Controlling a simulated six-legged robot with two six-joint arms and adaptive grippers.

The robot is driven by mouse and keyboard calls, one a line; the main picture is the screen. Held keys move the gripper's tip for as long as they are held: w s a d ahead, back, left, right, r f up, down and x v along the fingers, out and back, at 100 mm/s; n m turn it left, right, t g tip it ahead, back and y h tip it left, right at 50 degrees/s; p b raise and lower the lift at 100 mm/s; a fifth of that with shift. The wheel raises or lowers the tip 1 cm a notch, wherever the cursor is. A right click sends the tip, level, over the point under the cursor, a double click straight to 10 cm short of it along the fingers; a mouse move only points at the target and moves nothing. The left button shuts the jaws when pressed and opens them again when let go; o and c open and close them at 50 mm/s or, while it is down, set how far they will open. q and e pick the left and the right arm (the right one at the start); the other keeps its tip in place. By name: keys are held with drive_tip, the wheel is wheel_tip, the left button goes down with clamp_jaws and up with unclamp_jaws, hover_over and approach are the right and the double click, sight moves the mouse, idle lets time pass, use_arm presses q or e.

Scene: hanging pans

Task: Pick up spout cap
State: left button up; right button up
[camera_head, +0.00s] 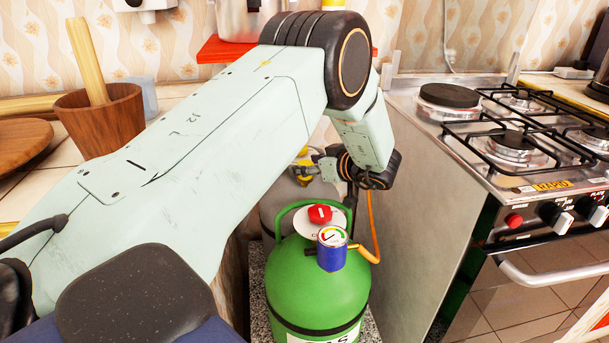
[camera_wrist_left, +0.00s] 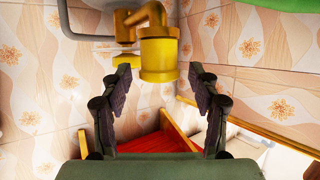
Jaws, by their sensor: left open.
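A yellow cylindrical cap (camera_wrist_left: 158,58), which looks like the spout cap, sits on a yellow fitting (camera_wrist_left: 142,18) in the left wrist view. In the head view, the yellow fitting (camera_head: 303,176) shows small on top of a grey cylinder (camera_head: 285,203), partly hidden behind my arm and the green cylinder. My left gripper (camera_head: 320,168) is beside it, its fingers pointing left. In the left wrist view, its fingers (camera_wrist_left: 160,78) are open, one on each side of the cap's near end, with gaps on both sides. My right gripper is not in view.
A green gas cylinder (camera_head: 315,285) with a red knob (camera_head: 320,214), gauge (camera_head: 332,236) and orange hose (camera_head: 371,225) stands close in front. A stove (camera_head: 510,130) is at right. A wooden pot (camera_head: 100,125) is on the left counter. A red shelf (camera_head: 215,50) lies behind.

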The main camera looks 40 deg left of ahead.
use_arm(q)
drive_tip(key=shift+w+a+f, duration=0.1)
drive_tip(key=shift+a+f, duration=0.2)
drive_tip(key=shift+a, duration=0.25)
drive_tip(key=shift+r, duration=0.1)
drive_tip(key=shift+c, duration=0.7)
drive_tip(key=c, duration=0.9)
